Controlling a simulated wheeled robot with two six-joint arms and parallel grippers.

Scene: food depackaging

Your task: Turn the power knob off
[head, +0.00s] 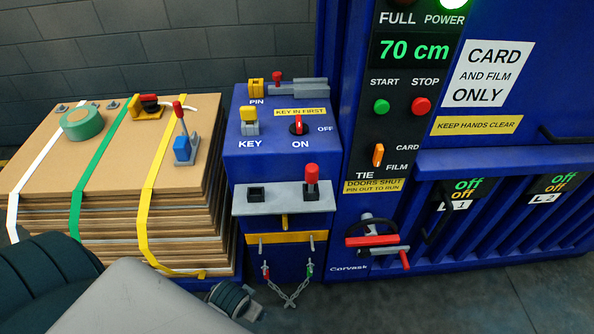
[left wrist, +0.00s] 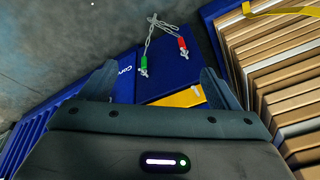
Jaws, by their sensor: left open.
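The power knob (head: 298,125) is a red handle on a black round base, on top of the blue control box (head: 262,160). Its handle stands in line with the ON label below it; the OFF label is to its right. The knob is not visible in the left wrist view. My left gripper (head: 236,302) is low at the bottom of the head view, below and left of the box. Its two fingers (left wrist: 160,88) are apart and empty in the left wrist view, facing the box's lower front. My right gripper is not in view.
A yellow key (head: 250,122) sits left of the knob. A red-handled lever (head: 311,182) stands on the grey shelf in front. A chain (head: 290,295) hangs below. Strapped cardboard (head: 100,180) fills the left, and a large blue machine (head: 500,210) the right. The POWER lamp glows green.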

